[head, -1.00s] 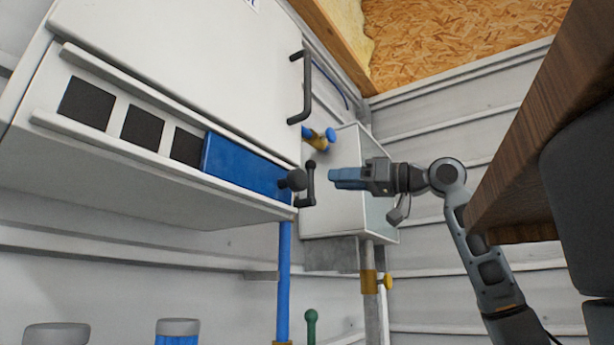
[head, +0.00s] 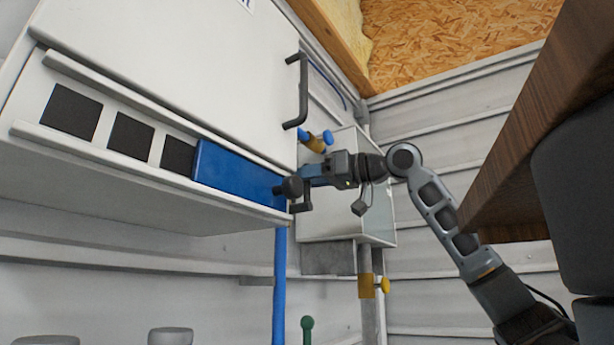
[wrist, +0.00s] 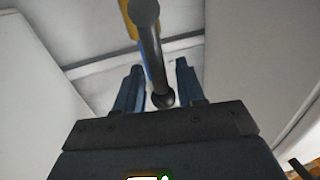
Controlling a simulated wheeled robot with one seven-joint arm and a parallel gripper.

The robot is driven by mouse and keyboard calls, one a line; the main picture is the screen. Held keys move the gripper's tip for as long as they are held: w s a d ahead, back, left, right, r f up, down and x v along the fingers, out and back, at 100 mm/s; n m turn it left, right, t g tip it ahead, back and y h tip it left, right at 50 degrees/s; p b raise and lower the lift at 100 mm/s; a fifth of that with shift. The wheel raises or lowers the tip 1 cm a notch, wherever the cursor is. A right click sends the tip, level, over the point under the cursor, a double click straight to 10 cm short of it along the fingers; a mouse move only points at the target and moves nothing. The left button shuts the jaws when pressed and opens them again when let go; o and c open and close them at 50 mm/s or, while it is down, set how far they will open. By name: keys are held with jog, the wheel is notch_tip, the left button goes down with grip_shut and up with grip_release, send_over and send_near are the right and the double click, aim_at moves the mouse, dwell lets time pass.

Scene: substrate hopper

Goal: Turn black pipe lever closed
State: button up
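The black lever (head: 292,187) sits at the right end of the blue panel (head: 240,175) on the white cabinet, just above the blue pipe. It has a round hub and a short handle, partly hidden by my gripper in the head view. In the wrist view the lever's black bar (wrist: 153,55) with a ball end reaches down between my two blue fingers. My gripper (head: 306,174) is at the lever from the right. In the wrist view my gripper (wrist: 160,68) is open, with a gap to each finger; contact cannot be told.
Below are the blue pipe (head: 279,290), a yellow-knobbed valve (head: 382,285) and a green-topped lever (head: 307,323).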

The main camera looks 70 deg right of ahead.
jog(key=shift+c, duration=0.2)
grip_shut()
dwell(0.4)
